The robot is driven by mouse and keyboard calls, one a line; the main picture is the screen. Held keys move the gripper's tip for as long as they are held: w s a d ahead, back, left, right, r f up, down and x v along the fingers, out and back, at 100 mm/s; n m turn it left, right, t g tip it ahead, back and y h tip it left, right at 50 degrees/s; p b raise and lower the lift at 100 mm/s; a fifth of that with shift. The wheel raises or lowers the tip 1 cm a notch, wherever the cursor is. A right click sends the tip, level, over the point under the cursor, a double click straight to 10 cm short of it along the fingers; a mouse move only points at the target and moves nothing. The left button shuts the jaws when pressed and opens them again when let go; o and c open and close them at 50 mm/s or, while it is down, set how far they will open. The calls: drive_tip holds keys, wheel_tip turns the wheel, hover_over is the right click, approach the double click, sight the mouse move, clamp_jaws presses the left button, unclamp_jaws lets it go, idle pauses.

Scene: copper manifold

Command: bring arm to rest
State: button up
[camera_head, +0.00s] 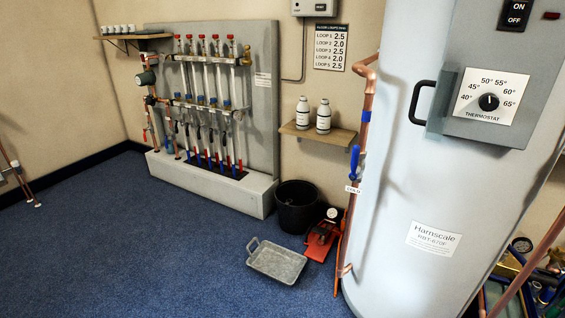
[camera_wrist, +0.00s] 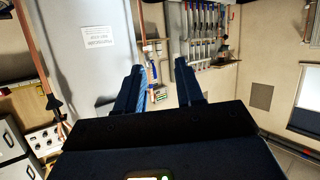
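My gripper (camera_wrist: 158,82) shows in the wrist view with its two dark fingers spread apart. Nothing is held between them. The arm and gripper do not show in the head view. The wrist view looks out over the room, with a pale surface bearing a label (camera_wrist: 97,37) at the upper left and pipework (camera_wrist: 208,35) at the top right of the fingers. No contact between my gripper and anything shows.
A tall white cylinder (camera_head: 395,210) with a thermostat panel (camera_head: 490,100) stands close at right. The copper manifold (camera_head: 210,100) stands against the back wall. A black bucket (camera_head: 297,207), grey tray (camera_head: 276,263) and red tool (camera_head: 320,240) sit on the floor. Blue carpet at left is clear.

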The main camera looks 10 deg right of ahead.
drive_tip(key=s+r+p, duration=0.2)
drive_tip(key=r+p, duration=0.6)
drive_tip(key=r, duration=0.3)
drive_tip(key=s+d+r+m+p, duration=0.1)
drive_tip(key=s+r+p, duration=0.2)
drive_tip(key=r+p, duration=0.5)
wheel_tip(320, 180, up, 4)
drive_tip(key=shift+s+t+p, duration=0.15)
drive_tip(key=shift+t+p, duration=0.25)
